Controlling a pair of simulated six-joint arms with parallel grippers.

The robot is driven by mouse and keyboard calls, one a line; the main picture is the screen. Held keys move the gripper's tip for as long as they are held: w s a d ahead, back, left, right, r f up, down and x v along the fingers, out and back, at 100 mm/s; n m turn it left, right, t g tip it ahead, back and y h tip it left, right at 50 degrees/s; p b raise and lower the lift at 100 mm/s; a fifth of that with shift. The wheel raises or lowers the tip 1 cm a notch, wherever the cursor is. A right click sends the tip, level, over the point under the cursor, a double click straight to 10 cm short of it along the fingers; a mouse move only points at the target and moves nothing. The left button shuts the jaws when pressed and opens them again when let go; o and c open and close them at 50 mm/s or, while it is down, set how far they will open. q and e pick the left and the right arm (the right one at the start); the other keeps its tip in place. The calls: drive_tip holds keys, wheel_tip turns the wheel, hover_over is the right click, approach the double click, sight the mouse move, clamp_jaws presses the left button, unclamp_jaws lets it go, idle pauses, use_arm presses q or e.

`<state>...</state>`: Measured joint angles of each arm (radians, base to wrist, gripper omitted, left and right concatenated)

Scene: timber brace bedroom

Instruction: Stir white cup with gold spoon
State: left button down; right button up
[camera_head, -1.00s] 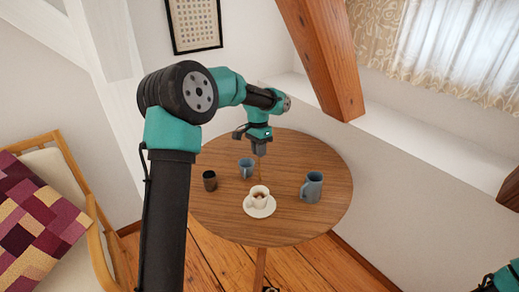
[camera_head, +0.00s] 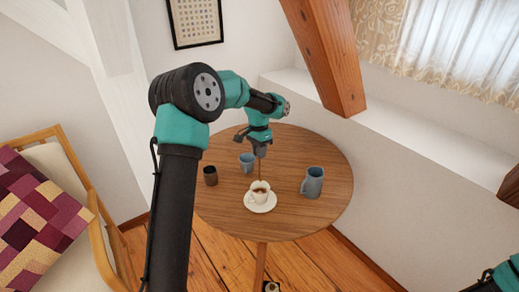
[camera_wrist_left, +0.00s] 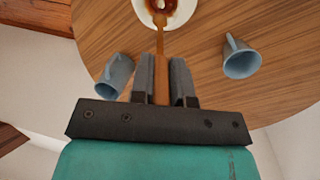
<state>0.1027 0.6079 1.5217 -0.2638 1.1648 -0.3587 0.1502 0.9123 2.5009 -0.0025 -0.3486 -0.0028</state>
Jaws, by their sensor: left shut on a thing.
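The white cup (camera_head: 259,196) stands upright on a white saucer (camera_head: 262,208) near the middle of the round wooden table, with brown liquid inside. My left gripper (camera_head: 260,150) is above and behind it, pointing down, shut on the gold spoon (camera_head: 260,172). In the left wrist view the spoon (camera_wrist_left: 160,45) runs from between the fingers (camera_wrist_left: 162,82) towards the cup, and its far end overlaps the brown inside. I cannot tell whether it touches the liquid. The cup is cut off by the top edge there. My right gripper is out of view.
A blue-grey mug (camera_head: 313,183) stands right of the cup. The round table (camera_head: 305,222) is bare in front. A slanted wooden beam (camera_head: 325,60) rises behind.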

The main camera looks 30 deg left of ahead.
use_arm(q)
drive_tip(key=shift+w+a+f, duration=0.1)
drive_tip(key=shift+f, duration=0.45)
drive_tip(key=shift+s+d+f, duration=0.15)
drive_tip(key=shift+s+f, duration=0.05)
drive_tip(key=shift+f, duration=1)
drive_tip(key=shift+s+d+f, duration=0.15)
drive_tip(key=shift+s+f, duration=0.1)
drive_tip(key=shift+f, duration=0.95)
drive_tip(key=shift+s+d+f, duration=0.15)
drive_tip(key=shift+s+f, duration=0.05)
drive_tip(key=shift+f, duration=1)
drive_tip(key=shift+w+d, duration=0.1)
drive_tip(key=shift+w, duration=0.05)
